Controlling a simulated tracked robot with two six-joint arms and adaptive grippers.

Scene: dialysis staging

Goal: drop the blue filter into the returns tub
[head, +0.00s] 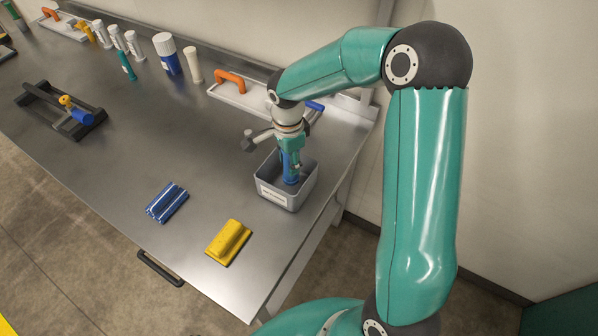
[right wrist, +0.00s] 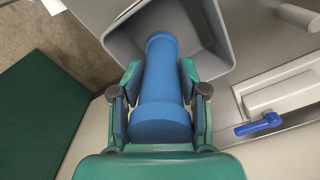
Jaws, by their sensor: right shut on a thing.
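The returns tub (head: 273,194) is a grey open box with a white label, at the right end of the steel table. My right gripper (head: 291,153) points down over the tub and is shut on the blue filter (head: 290,168). The filter's lower end is inside the tub's opening. In the right wrist view the blue filter (right wrist: 160,85) lies between both fingers of the gripper (right wrist: 160,95), its far end within the grey tub (right wrist: 213,45). I cannot tell whether it touches the tub floor. My left gripper is not in view.
A black rack (head: 62,112) sits at left. The middle of the table is clear.

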